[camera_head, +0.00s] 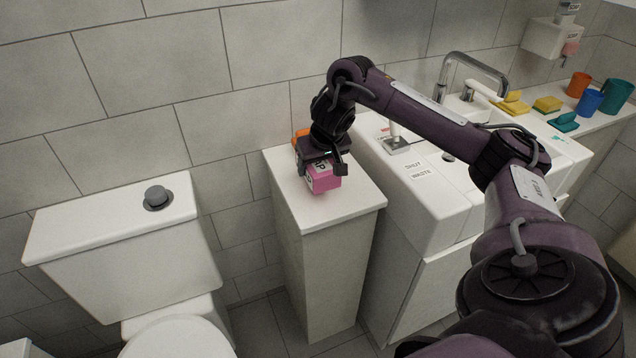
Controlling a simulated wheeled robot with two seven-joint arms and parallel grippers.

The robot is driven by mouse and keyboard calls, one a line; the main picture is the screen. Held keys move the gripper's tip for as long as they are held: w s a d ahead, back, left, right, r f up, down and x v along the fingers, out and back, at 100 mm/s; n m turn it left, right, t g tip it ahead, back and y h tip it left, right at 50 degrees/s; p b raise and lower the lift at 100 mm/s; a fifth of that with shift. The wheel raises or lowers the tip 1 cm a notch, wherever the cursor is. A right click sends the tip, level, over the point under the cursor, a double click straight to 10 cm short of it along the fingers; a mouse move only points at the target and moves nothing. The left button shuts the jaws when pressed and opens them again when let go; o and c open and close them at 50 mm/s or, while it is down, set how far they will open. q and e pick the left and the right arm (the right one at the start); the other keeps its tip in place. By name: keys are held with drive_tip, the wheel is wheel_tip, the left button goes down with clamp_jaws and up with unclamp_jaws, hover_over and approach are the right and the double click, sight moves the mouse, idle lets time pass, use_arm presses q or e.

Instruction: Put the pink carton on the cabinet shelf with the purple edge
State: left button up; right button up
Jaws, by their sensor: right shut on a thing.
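The pink carton (323,183) is a small pink box with dark marks on its top. It is at the top of the narrow white cabinet (345,196), between the toilet and the sink. My right gripper (322,166) is shut on the carton from above. I cannot tell whether the carton touches the cabinet top. A shelf with a purple edge does not show in this view. My left gripper is not in view.
An orange thing (300,136) stands behind the gripper, partly hidden. The toilet tank (110,222) is at left. The sink (432,205) with its tap (470,62) is at right. Cups (588,101) and sponges (547,104) line the far counter.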

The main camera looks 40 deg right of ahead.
drive_tip(key=shift+f+b, duration=0.35)
drive_tip(key=shift+f, duration=1.95)
drive_tip(key=o, duration=1)
drive_tip(key=shift+f, duration=0.15)
